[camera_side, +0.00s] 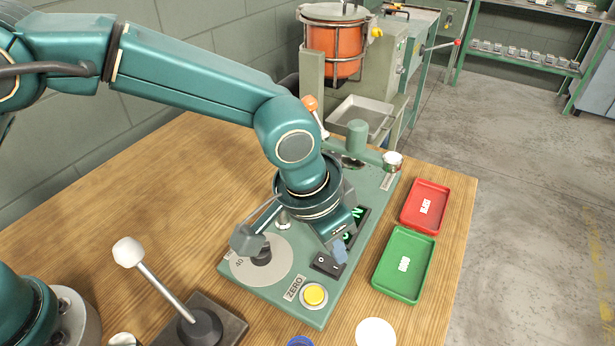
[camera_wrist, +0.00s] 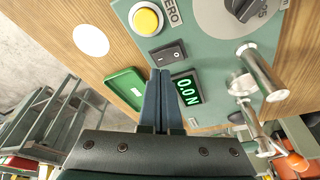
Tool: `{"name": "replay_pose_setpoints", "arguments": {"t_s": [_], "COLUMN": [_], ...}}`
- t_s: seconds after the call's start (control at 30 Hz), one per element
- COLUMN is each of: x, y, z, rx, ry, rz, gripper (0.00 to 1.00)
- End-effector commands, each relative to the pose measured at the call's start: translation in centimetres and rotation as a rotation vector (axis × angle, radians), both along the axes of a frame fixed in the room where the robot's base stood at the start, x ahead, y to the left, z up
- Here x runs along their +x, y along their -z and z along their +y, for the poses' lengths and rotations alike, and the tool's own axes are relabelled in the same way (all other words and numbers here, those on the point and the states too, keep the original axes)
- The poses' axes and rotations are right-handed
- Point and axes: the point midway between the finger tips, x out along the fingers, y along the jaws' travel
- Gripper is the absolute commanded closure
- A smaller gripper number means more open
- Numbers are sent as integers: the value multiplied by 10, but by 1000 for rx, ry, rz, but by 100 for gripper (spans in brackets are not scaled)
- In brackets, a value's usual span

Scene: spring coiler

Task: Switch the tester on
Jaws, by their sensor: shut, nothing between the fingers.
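The tester is a green base plate (camera_side: 210,267) on the wooden bench. Its black rocker switch (camera_side: 327,264) sits near the front, and it also shows in the wrist view (camera_wrist: 168,54). Beside it the small display (camera_wrist: 187,89) is lit green and reads 0.0 N; in the side view my gripper partly hides it. My gripper (camera_side: 340,252) is shut and empty, its blue fingertips pointing down close to the switch. In the wrist view the fingertips (camera_wrist: 160,73) appear just below the switch. I cannot tell whether they touch it.
A yellow button (camera_side: 314,295) marked ZERO and a grey dial (camera_side: 262,258) flank the switch. A green tray (camera_side: 405,264) and a red tray (camera_side: 425,207) lie to the right. A white-knobbed lever (camera_side: 165,285) stands front left. A white disc (camera_side: 375,333) lies at the front.

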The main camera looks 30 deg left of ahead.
Motion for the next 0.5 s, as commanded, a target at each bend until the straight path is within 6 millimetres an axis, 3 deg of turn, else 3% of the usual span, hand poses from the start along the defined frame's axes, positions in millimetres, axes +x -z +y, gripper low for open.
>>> {"name": "replay_pose_setpoints", "arguments": {"t_s": [0.5], "x": [1], "y": [-41], "z": [0], "rx": [-2], "ry": [0], "rz": [-3], "gripper": [100]}}
